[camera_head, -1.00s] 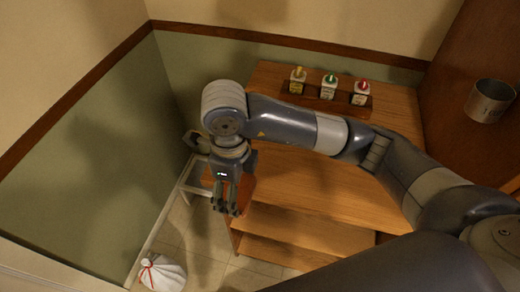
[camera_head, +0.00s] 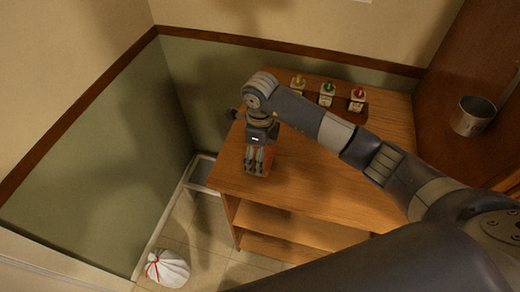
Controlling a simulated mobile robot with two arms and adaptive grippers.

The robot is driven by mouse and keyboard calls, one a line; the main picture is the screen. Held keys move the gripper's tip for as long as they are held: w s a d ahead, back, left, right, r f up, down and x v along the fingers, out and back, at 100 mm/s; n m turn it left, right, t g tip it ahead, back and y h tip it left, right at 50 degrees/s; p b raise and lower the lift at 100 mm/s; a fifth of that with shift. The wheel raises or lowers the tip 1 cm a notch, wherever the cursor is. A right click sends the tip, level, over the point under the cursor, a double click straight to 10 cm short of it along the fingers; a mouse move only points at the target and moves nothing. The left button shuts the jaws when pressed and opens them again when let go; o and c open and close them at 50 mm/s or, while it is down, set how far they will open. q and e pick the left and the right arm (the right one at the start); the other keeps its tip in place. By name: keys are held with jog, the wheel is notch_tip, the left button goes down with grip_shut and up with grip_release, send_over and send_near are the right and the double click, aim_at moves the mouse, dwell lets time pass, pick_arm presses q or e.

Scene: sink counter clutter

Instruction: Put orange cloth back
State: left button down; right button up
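My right gripper (camera_head: 256,172) comes in from the right and points down over the left part of the wooden counter (camera_head: 330,175). Its fingers look closed on the orange cloth (camera_head: 270,160), of which a small orange-red patch shows beside and behind them. Most of the cloth is hidden by the gripper. I cannot tell whether the cloth touches the counter top. My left gripper is not in view.
Bottles with yellow, green (camera_head: 327,94) and red (camera_head: 358,98) tops stand in a wooden rack at the counter's back. A metal cup (camera_head: 472,116) is at the right. A white bag with red ties (camera_head: 167,268) sits on the floor. Open shelves lie below the counter top.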

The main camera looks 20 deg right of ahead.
jog(key=shift+f, duration=0.15)
jog(key=shift+f, duration=0.1)
jog(key=o, duration=0.6)
jog(key=shift+f+b, duration=0.1)
jog(key=shift+b, duration=0.2)
jog(key=o, duration=0.4)
jog(key=shift+c, duration=0.2)
jog(key=shift+r+p, duration=0.3)
jog(key=shift+p, duration=0.05)
notch_tip(320, 180, up, 12)
jog(key=b, duration=0.4)
